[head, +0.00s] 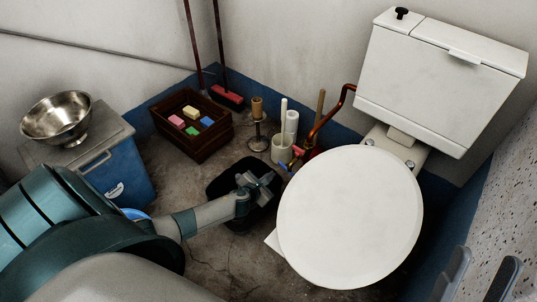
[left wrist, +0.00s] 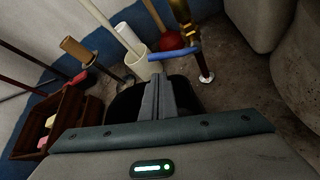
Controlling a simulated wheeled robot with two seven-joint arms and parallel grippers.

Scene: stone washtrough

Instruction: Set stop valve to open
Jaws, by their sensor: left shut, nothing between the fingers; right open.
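The stop valve sits on a copper pipe (head: 338,108) beside the toilet. Its blue lever (left wrist: 175,52) lies roughly crosswise to the pipe in the left wrist view, and a bit of the lever (head: 283,166) shows at the edge of the toilet lid in the head view. The lid hides the lower pipe there. My left gripper (head: 264,184) is shut and empty; its fingers (left wrist: 165,98) point toward the lever in the left wrist view, apparently apart from it. My right gripper (head: 482,279) is open at the bottom right.
The white toilet lid (head: 350,217) stands close right of my left gripper. A black bin (head: 222,183) is below it. A brush holder (head: 281,150), a red plunger (left wrist: 177,42) and a wooden crate (head: 185,145) stand behind. A blue box with a metal bowl (head: 57,117) is left.

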